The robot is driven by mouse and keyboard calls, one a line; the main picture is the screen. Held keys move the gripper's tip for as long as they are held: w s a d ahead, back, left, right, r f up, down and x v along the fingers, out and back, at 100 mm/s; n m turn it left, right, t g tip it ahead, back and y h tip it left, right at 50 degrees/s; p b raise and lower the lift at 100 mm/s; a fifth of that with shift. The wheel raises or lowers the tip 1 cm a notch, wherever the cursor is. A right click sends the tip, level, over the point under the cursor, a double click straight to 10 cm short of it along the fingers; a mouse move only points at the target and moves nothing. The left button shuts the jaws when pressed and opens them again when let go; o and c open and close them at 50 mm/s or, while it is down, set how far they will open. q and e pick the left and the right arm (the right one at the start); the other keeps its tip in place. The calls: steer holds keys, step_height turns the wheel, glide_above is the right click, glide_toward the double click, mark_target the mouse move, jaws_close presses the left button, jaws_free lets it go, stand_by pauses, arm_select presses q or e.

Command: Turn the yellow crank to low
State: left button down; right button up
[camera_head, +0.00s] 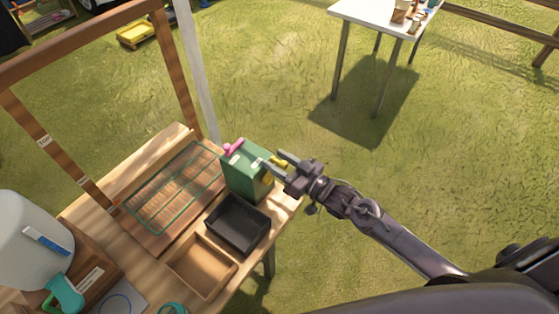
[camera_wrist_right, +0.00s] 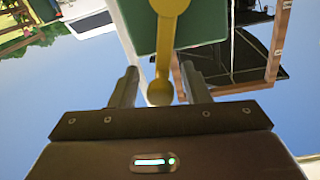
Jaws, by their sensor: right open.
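The yellow crank (camera_head: 268,175) is on the side of a green box (camera_head: 243,170) that stands on the wooden table. A pink part (camera_head: 233,149) sits on top of the box. My right gripper (camera_head: 274,162) is open beside the crank. In the right wrist view the yellow crank (camera_wrist_right: 163,50) runs down from the green box (camera_wrist_right: 150,22), and its round knob lies between the two fingers of my right gripper (camera_wrist_right: 160,90). I cannot tell whether the fingers touch it. My left gripper is not in view.
A black tray (camera_head: 237,224) and a brown tray (camera_head: 202,267) stand in front of the box. A green wire rack (camera_head: 175,185) lies to its left. A white container (camera_head: 30,240) is at the far left. A white table (camera_head: 375,14) stands apart on the grass.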

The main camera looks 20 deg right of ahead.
jaws_close()
steer(key=n, duration=0.1)
steer(key=s+a+n, duration=0.1)
steer(key=a+n, duration=0.1)
steer(key=n, duration=0.1)
steer(key=shift+s+r+b, duration=0.15)
steer(key=shift+s+b, duration=0.1)
steer(key=shift+b, duration=0.05)
jaws_free()
steer(key=shift+s+d, duration=0.1)
